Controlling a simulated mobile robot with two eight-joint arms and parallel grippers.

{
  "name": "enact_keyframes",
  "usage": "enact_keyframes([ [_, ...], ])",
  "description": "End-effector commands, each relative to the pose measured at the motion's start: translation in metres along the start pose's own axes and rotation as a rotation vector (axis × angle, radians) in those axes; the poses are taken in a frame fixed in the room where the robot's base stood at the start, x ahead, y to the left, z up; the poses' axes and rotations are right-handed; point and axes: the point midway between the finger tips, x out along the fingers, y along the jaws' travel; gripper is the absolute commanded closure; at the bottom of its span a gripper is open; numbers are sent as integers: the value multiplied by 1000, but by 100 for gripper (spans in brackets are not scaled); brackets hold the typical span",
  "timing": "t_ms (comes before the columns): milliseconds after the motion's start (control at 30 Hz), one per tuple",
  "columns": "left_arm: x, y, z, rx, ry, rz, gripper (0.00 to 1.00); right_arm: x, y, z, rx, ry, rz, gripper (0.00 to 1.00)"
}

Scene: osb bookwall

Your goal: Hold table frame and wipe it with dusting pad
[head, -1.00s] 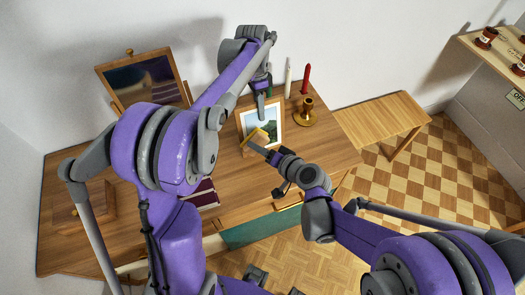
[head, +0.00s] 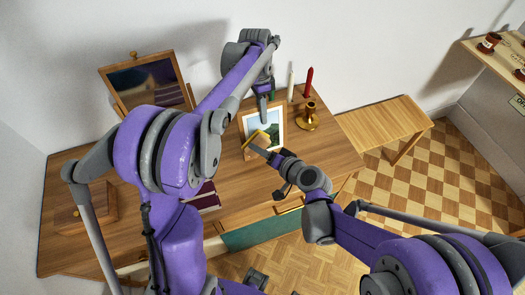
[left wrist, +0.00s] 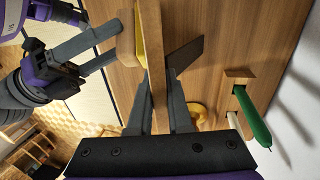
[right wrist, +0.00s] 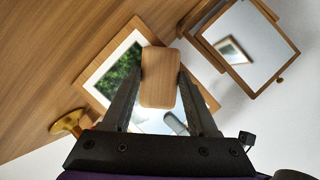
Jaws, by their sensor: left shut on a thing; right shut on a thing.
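The table frame (head: 281,132) is a light wooden picture frame with a landscape picture, standing tilted on the wooden table. My left gripper (head: 263,108) is shut on its upper edge; the left wrist view shows the frame (left wrist: 156,65) edge-on between the fingers (left wrist: 158,118). My right gripper (head: 262,149) is shut on the dusting pad (head: 256,138), which has a wooden back and a yellow face. The pad is at the picture's lower left and appears to touch it. In the right wrist view its wooden back (right wrist: 158,80) hides part of the picture.
A tilting mirror (head: 145,78) stands at the back left. A white candle (head: 291,86), a red candle (head: 308,82) and a brass holder (head: 309,118) stand just right of the frame. A wooden box (head: 95,207) is at the left. A lower bench (head: 385,118) adjoins the right.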

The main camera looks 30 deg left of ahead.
Motion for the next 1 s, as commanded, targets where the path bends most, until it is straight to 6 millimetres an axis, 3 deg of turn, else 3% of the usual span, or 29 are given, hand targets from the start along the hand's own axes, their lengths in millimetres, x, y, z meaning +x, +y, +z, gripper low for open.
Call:
enact_keyframes([
  [1000,0,0,0,0,0,0,100,6,5,-9,0,1,2,85],
])
